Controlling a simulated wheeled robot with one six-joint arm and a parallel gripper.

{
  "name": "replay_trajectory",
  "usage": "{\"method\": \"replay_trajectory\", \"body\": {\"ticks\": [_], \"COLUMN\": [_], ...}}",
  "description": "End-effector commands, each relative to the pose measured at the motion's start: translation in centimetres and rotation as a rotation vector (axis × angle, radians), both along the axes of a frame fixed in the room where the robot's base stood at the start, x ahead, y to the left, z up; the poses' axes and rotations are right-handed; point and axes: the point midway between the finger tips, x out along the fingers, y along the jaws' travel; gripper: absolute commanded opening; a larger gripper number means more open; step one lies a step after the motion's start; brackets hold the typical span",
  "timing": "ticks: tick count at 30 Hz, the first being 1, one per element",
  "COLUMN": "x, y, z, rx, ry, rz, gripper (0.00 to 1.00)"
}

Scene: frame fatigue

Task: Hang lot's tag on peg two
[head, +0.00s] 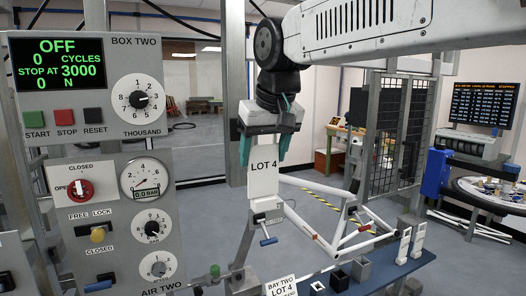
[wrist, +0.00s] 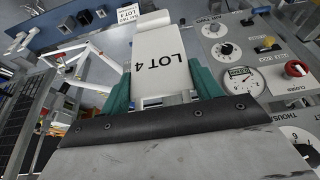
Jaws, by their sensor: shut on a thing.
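My gripper (head: 264,160) is in the middle of the head view, pointing down, its two teal fingers shut on the white tag (head: 263,184) marked "LOT 4". The tag hangs upright below the fingers, in front of the bike frame and left of most of it. In the wrist view the tag (wrist: 160,72) sits between the fingers, with its lettering facing the camera. A grey clamp with a blue handle (head: 268,241) shows just below the tag; I cannot tell whether they touch. I cannot make out peg two in either view.
The box two panel (head: 90,130), with a screen reading OFF, stands close at the left. The white bike frame (head: 335,235) is mounted over a blue bench (head: 385,270). A "BAY TWO LOT 4" sign (head: 281,286) stands at the bottom. Mesh panels (head: 392,135) stand behind.

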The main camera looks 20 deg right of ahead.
Motion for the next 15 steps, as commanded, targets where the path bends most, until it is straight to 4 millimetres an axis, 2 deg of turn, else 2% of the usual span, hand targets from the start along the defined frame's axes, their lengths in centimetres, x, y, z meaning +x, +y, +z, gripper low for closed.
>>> {"method": "replay_trajectory", "body": {"ticks": [11, 15], "x": [-0.4, 0.5], "y": [-0.11, -0.14], "z": [-0.02, -0.11], "rx": [-0.001, 0.0], "ry": [-0.001, 0.0], "rz": [-0.001, -0.002], "gripper": [0.51, 0.51]}}
